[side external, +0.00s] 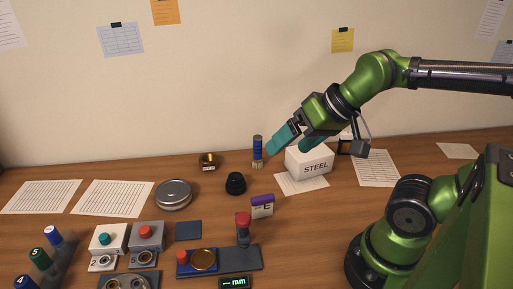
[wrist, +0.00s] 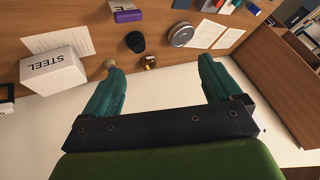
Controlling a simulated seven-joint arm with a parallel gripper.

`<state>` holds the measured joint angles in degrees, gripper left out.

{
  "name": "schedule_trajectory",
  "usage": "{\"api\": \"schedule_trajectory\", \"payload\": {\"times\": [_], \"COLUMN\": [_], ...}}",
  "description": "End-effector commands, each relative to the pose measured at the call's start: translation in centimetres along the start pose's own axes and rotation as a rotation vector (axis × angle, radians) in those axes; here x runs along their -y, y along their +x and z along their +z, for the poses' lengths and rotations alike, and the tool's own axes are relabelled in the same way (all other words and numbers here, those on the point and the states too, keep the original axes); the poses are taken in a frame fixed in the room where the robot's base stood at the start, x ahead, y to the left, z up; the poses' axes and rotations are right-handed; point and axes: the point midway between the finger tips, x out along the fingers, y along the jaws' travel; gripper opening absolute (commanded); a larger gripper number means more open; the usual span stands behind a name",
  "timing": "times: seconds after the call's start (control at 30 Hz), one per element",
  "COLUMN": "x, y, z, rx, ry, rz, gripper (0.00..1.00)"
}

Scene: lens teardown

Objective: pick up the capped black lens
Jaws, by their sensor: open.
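The capped black lens (side external: 235,183) stands on the wooden table near the middle in the side view, a short dark cylinder. It also shows in the wrist view (wrist: 135,41), above the gap between my fingers. My gripper (side external: 288,151) has teal fingers and is above the table, to the right of and higher than the lens. In the wrist view my gripper (wrist: 160,66) is open with its fingers wide apart. Nothing is between the fingertips, and the lens is apart from both.
A blue cylinder (side external: 257,150) stands near my fingertips, behind the lens. A white STEEL block (side external: 309,162) is to the right. A small brass piece (side external: 208,161) and a round metal tin (side external: 173,194) are left. A purple-topped block (side external: 262,206) is in front.

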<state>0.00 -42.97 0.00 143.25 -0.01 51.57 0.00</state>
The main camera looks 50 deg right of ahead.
Motion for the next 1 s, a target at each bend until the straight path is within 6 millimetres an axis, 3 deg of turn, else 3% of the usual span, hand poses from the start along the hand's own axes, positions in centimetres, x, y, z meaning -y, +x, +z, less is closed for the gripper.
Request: {"api": "schedule_trajectory", "payload": {"times": [0.17, 0.3, 0.47, 0.8, 1.0], "x": [-0.1, -0.1, 0.0, -1.0, -1.4], "y": [0.4, 2.2, 5.4, 14.3, 16.5], "z": [0.2, -0.3, -3.0, -9.1, -11.8], "rx": [0.017, 0.090, 0.205, 0.394, 0.408], "ry": [0.001, 0.004, 0.000, -0.008, -0.001], "rz": [0.005, 0.036, 0.112, 0.308, 0.382], "gripper": [0.92, 0.92, 0.92, 0.92, 0.92]}}
